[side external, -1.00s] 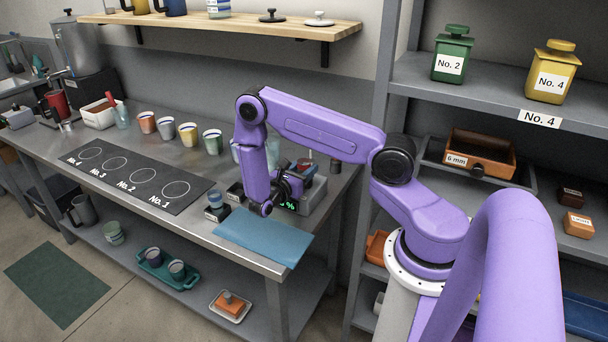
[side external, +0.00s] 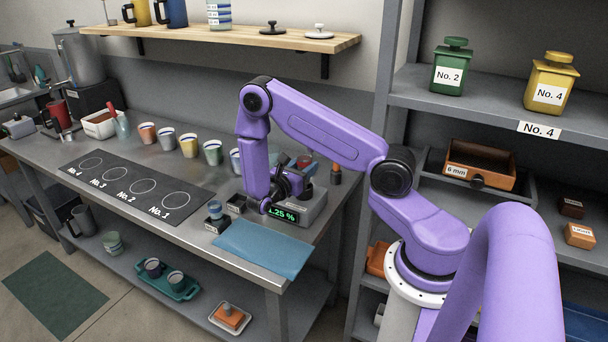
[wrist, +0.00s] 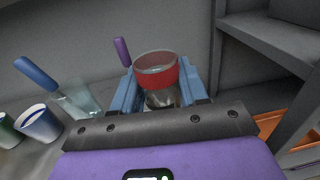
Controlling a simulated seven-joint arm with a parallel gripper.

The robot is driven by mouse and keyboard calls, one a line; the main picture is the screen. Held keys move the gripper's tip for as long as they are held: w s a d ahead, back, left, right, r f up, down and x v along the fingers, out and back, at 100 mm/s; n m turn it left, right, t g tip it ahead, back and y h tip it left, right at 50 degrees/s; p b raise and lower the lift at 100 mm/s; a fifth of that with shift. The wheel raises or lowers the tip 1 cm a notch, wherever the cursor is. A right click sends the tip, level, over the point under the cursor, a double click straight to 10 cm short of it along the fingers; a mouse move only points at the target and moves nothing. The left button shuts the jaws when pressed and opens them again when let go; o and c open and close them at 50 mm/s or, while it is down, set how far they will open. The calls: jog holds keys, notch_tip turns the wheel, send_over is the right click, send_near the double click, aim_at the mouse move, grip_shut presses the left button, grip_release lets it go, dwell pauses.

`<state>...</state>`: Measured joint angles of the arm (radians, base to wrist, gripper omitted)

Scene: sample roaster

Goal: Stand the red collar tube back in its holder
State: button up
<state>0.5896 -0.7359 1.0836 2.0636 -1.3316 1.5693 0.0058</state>
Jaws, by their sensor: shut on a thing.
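The red collar tube (wrist: 157,72) is clear with a broad red band round its upper part. In the wrist view it sits between the blue fingers of my gripper (wrist: 158,92), which is shut on it. Its open rim faces up, and its lower end is partly hidden by my gripper.
A purple-handled item (wrist: 122,52) stands just left of the tube. A glass vessel (wrist: 78,100) and cups (wrist: 40,124) stand further left. Grey shelving (wrist: 268,45) is close on the right.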

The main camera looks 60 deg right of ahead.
jog(key=shift+r, duration=2.3)
jog(key=shift+w+a+r+n+t, duration=0.25)
jog(key=shift+a+n+t, duration=0.05)
jog(key=shift+t, duration=0.2)
jog(key=w+a+f+n+t+y, duration=0.3)
jog(key=w+a+n+t+y, duration=0.2)
jog(key=a+n+t, duration=0.55)
jog(key=w+d+f+t, duration=0.1)
jog(key=w+f, duration=0.2)
jog(key=w, duration=0.1)
jog(key=w+d+f+t, duration=0.1)
jog(key=w+f, duration=0.2)
jog(key=w, duration=0.1)
jog(key=w+d+f+m+t, duration=0.1)
jog(key=w+f, duration=0.2)
jog(key=w, duration=0.2)
jog(key=shift+w+d, duration=0.1)
jog(key=shift+d, duration=0.05)
jog(key=shift+w+f, duration=0.2)
jog(key=shift+f, duration=1.55)
jog(key=shift+f, duration=0.1)
